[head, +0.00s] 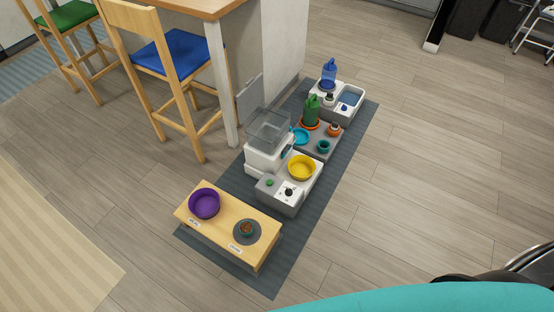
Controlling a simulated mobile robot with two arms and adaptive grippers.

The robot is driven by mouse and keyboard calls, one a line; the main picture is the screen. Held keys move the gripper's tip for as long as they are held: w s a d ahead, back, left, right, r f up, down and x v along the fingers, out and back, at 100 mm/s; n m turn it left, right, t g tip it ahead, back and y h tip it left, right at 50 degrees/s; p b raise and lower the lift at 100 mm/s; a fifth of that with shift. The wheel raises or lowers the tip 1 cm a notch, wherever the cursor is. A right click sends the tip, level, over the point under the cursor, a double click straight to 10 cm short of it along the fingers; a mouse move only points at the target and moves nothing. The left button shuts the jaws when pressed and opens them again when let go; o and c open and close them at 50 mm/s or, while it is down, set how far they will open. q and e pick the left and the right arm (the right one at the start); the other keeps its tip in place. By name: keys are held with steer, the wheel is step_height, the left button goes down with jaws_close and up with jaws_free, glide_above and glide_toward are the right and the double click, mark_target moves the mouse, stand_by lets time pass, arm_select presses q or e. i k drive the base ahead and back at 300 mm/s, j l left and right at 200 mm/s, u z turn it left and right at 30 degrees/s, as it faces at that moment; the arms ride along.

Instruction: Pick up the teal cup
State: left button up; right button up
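A small teal cup (323,147) stands on a grey tray (321,156) in the middle of the pet station in the head view. It looks upright. An orange cup (334,130) stands just behind it, and a cyan bowl (301,136) lies to its left. A green bottle-like dispenser (311,110) with an orange base is behind the bowl. Neither of my grippers shows in this view.
A feeder with a clear hopper (268,126) and a yellow bowl (301,168) stand in front of the tray. A wooden stand (213,226) holds a purple bowl (204,203) and a kibble bowl (247,229). A blue-seated stool (176,52) is left. Floor to the right is clear.

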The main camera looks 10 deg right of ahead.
mark_target(246, 227)
steer(key=u, duration=0.45)
steer(key=i+l+u, duration=0.1)
steer(key=l+u, duration=0.2)
steer(key=i+l+u, duration=0.1)
steer(key=l+u, duration=0.5)
steer(key=i+l, duration=0.05)
steer(key=l, duration=0.05)
